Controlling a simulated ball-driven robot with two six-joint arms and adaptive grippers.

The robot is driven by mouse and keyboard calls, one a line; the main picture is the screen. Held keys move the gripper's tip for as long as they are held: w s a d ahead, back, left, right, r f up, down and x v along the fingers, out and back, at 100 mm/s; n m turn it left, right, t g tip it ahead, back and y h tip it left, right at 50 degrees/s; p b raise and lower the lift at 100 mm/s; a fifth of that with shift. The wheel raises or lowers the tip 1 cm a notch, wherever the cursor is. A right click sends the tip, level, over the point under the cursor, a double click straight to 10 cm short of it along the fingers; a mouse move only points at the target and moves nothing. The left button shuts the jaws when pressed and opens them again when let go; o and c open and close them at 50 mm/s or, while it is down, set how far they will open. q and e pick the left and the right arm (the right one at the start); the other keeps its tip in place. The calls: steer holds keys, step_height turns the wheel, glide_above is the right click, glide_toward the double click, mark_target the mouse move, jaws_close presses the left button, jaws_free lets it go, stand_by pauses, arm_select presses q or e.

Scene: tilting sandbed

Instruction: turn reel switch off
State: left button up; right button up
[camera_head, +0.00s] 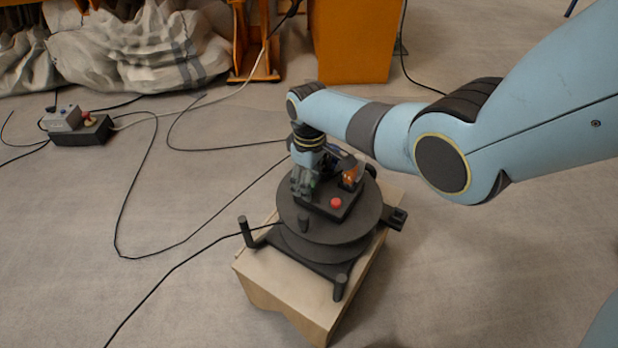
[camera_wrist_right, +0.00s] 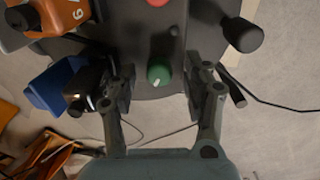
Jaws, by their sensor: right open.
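The black reel (camera_head: 335,232) stands on a wooden box, with a dark control box (camera_head: 338,208) and a red button (camera_head: 336,202) on its top. In the right wrist view a round green knob (camera_wrist_right: 158,75) with a short white mark sits on the dark surface, below the red button (camera_wrist_right: 158,2). I cannot tell for sure whether this knob is the reel switch. My right gripper (camera_head: 303,183) is above the left part of the control box. Its open fingers (camera_wrist_right: 158,88) stand on either side of the green knob, with gaps on both sides. My left gripper is out of view.
An orange part (camera_head: 350,178) stands beside the right gripper; a blue block (camera_wrist_right: 57,88) is left of the fingers in the wrist view. Dark posts (camera_head: 247,232) rise around the reel. Black cables cross the floor at left. A grey box (camera_head: 66,118) stands far left.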

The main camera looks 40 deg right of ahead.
steer(key=shift+r, duration=0.1)
step_height(320, 180, up, 12)
stand_by(0.5)
